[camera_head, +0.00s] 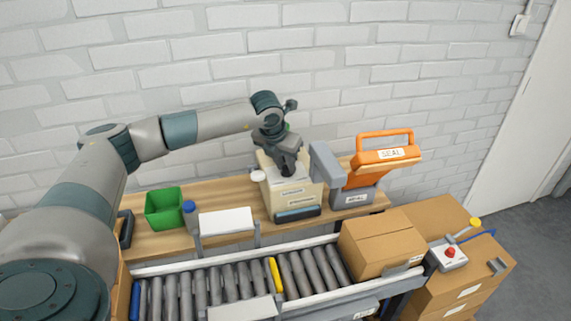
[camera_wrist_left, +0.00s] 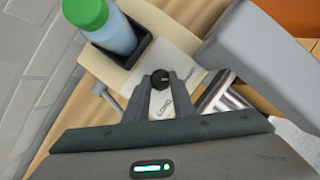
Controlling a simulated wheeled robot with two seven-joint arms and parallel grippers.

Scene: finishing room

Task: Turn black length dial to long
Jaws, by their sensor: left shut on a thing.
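The black length dial (camera_wrist_left: 160,78) is a small round knob on the beige machine (camera_head: 305,201), on a pale plate (camera_wrist_left: 163,105) with partly readable lettering. My left gripper (camera_wrist_left: 161,80) reaches down from above and is shut on the dial, a finger on each side. In the head view the left gripper (camera_head: 287,168) is over the machine's top and hides the dial. Which way the dial points cannot be told. My right gripper is in neither view.
A blue bottle with a green cap (camera_wrist_left: 85,12) stands in a black holder beside the dial. A grey block (camera_head: 325,162) and an orange-handled sealer (camera_head: 386,155) stand right of the machine. A green bin (camera_head: 164,210) is left, and a roller conveyor with a cardboard box (camera_head: 380,243) in front.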

